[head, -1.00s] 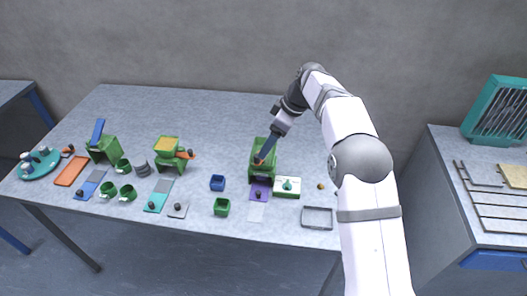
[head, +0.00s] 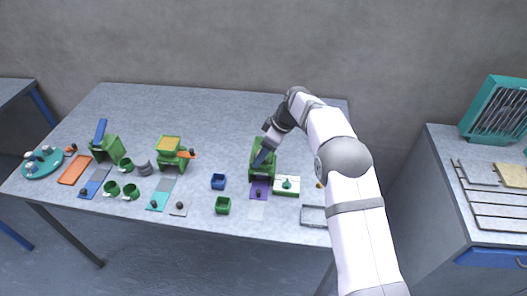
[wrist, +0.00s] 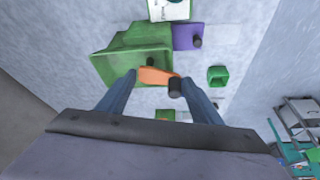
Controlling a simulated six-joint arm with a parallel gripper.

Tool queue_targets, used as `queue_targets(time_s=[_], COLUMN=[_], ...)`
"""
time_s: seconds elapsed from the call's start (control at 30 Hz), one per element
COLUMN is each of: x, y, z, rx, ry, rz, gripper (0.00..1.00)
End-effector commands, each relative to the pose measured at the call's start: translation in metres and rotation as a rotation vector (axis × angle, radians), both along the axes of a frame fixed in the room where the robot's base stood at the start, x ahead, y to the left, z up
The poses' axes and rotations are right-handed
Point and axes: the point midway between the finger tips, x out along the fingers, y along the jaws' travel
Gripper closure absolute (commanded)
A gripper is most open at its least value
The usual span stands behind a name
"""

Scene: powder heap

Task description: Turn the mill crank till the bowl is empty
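A green mill (head: 262,173) stands right of the table's middle, with its orange crank (wrist: 157,76) showing in the wrist view. The crank's dark knob (wrist: 175,87) lies between my fingers, nearer the right one. My gripper (head: 261,160) reaches down over this mill; in the wrist view the fingers of my gripper (wrist: 159,78) are apart on both sides of the crank. I cannot tell whether they touch it. The mill's green bowl (wrist: 118,66) shows no clear powder, but its inside is only partly seen. A second green mill (head: 172,160) to the left has yellowish contents and an orange crank (head: 187,154).
A purple piece with a dark knob (head: 258,188) and a white-and-green box (head: 286,187) stand by the mill. Blue (head: 218,182) and green (head: 222,205) cups and a grey tray (head: 313,216) are near the front. The back of the table is clear.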

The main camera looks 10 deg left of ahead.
Motion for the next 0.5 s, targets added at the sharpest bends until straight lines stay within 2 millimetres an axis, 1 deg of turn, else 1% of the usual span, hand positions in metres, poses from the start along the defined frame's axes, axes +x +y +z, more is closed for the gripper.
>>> queue_targets(time_s=[0.03, 0.1, 0.37, 0.5], x=[0.0001, 0.0001, -0.0002, -0.0003], y=[0.0, 0.0, 0.0003, 0.0016], z=[0.0002, 0.0003, 0.0001, -0.0007], rx=[0.0, 0.0, 0.0, 0.001], ry=[0.0, 0.0, 0.0, -0.002], rz=[0.0, 0.0, -0.012, -0.051], gripper=[0.54, 0.68, 0.68, 0.68])
